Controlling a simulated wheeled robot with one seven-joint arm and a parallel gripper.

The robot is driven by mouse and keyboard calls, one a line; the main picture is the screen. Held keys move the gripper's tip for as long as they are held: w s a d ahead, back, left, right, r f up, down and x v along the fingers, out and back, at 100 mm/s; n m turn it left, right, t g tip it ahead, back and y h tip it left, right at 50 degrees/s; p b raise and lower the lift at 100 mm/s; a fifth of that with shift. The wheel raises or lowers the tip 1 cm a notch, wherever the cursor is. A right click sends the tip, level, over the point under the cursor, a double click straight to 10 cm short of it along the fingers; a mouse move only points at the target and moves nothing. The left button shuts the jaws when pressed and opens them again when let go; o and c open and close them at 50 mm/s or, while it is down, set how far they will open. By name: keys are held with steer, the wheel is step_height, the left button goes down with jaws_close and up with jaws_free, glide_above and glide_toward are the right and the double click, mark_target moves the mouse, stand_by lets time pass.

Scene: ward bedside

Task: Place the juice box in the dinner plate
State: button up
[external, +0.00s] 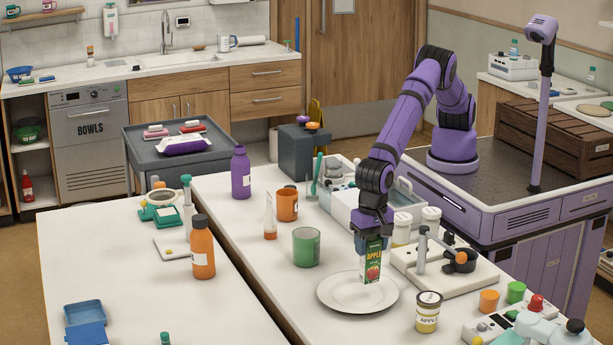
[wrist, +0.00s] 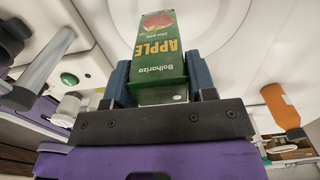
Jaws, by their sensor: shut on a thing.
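The juice box (external: 371,262) is a green carton with an apple label. My gripper (external: 374,236) is shut on its top end and holds it upright, over the dinner plate (external: 335,295) in the external view. The plate is white and round and lies on the white counter. The box's lower end shows just over the plate's right part; I cannot tell whether it touches. In the wrist view the juice box (wrist: 160,50) sits between the two fingers of my gripper (wrist: 160,78), and the pale plate (wrist: 235,50) shows behind it.
A yellow-labelled jar (external: 428,312) stands right of the plate. A green cup (external: 306,247) stands behind it to the left. A white board with a grey clamp device (external: 445,268) lies to the right. Orange bottle (external: 202,250) stands on the left table, where the front is mostly clear.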

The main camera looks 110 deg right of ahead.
mark_target(370, 257)
steer(key=shift+f, duration=1.8)
steer(key=shift+f, duration=0.15)
steer(key=o, duration=1)
step_height(370, 257, up, 12)
steer(key=shift+r, duration=0.15)
